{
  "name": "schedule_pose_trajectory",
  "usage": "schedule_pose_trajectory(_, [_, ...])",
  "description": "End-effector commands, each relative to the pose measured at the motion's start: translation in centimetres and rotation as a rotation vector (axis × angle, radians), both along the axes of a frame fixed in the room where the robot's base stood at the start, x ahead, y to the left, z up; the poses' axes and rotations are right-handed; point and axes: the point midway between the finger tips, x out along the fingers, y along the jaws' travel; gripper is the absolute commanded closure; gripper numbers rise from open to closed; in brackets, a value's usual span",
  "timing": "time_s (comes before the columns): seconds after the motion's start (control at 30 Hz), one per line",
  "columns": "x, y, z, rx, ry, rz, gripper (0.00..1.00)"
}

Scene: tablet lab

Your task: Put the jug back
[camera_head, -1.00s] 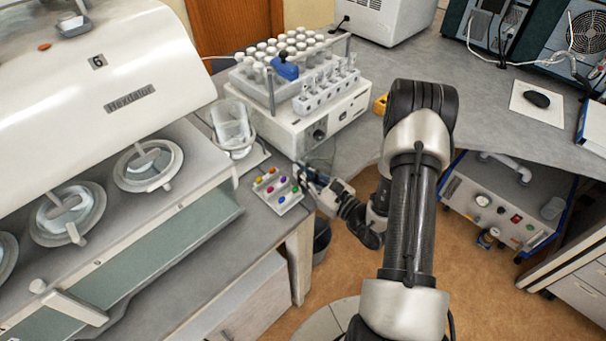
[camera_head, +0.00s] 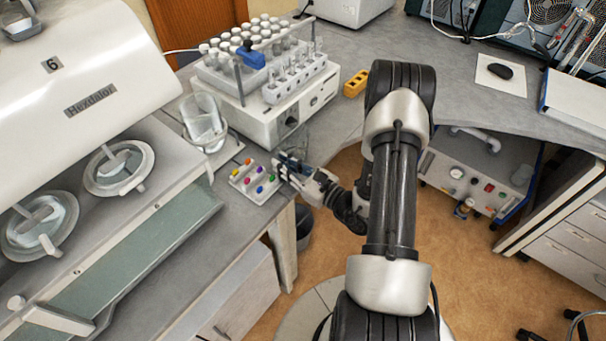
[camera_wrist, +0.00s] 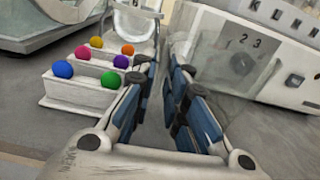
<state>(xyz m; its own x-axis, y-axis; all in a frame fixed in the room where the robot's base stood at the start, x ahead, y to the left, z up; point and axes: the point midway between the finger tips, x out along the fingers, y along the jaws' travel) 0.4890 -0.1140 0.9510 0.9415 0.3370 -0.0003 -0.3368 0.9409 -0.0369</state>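A clear, jug-like glass vessel (camera_head: 204,128) stands at the left of the bench, beside the white rack machine. A second clear vessel (camera_head: 297,141) is faint against the bench, just beyond my gripper (camera_head: 284,163); its see-through wall also shows in the wrist view (camera_wrist: 215,58). I cannot tell for sure which of the two is the task's jug. In the wrist view, my gripper's blue-padded fingers (camera_wrist: 160,95) are apart with an empty gap between them. The fingers point at the second vessel, and I see no grip on it.
A small white rack with coloured balls (camera_head: 257,182) sits close left of my gripper. The bench edge is near my gripper.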

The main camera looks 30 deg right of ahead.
Motion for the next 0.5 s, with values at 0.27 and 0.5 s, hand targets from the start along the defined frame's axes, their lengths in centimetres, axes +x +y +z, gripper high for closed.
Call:
schedule_pose_trajectory(0.27, [-5.9,-2.3,0.1,0.003,0.002,-0.008,0.87])
schedule_pose_trajectory(0.5, [-8.7,-3.2,0.1,0.001,-0.001,-0.003,0.87])
